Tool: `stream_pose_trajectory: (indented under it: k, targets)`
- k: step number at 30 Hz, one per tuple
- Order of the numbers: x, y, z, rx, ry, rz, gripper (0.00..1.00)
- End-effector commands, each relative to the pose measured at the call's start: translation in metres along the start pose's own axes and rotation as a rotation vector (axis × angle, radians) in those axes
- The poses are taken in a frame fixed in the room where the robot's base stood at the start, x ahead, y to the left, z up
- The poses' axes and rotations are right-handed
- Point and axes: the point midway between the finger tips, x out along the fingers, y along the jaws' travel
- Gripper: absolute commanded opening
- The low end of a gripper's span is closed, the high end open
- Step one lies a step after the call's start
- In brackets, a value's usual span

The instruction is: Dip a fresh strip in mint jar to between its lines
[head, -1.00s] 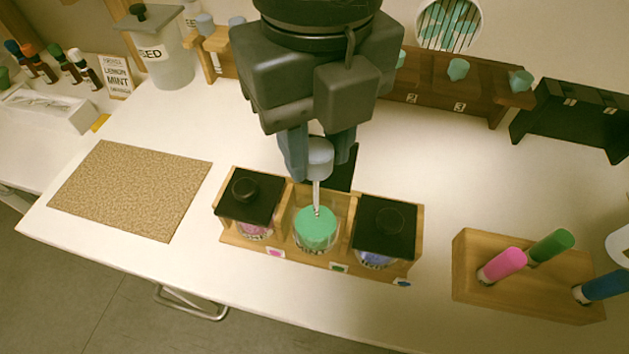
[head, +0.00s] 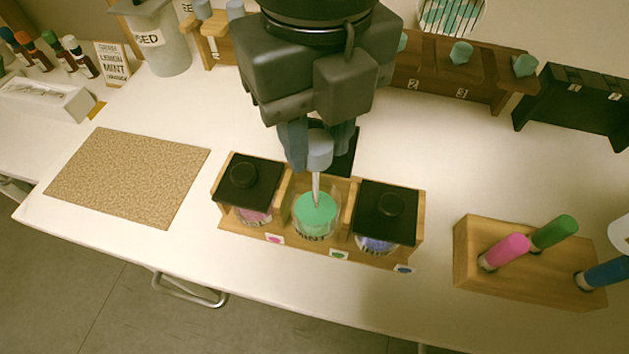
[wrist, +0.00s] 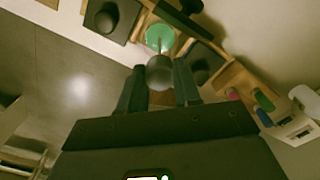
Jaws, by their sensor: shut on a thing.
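My gripper (head: 319,150) is shut on the grey-blue cap of a test strip (head: 316,188), held upright over the middle jar. The strip's thin pale shaft points down into the open mint jar (head: 315,215), which holds green liquid. The shaft's lower end meets the green; how deep it sits and its lines are too small to tell. The jar stands in the middle slot of a wooden rack (head: 286,250), with a green label in front. In the wrist view the green jar (wrist: 159,38) lies beyond the round cap (wrist: 159,72) between my fingers.
Black-lidded jars stand left (head: 250,182) and right (head: 386,212) of the mint jar, pink and blue inside. A wooden block (head: 520,280) with pink, green and blue capped tubes is at right. A cork mat (head: 128,178) lies left. A numbered dark rack (head: 440,80) stands behind.

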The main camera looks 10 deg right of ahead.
Motion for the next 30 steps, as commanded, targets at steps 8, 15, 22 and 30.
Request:
stream_pose_trajectory:
  k: [8, 15, 22, 30]
  targets:
    - [0.004, 0.000, 0.000, 0.000, 0.000, 0.000, 0.13]
    - [0.007, 0.000, 0.000, 0.000, 0.000, 0.000, 0.13]
    - [0.010, 0.000, 0.000, 0.000, 0.001, 0.000, 0.13]
    - [0.013, 0.000, 0.000, 0.000, 0.001, 0.000, 0.13]
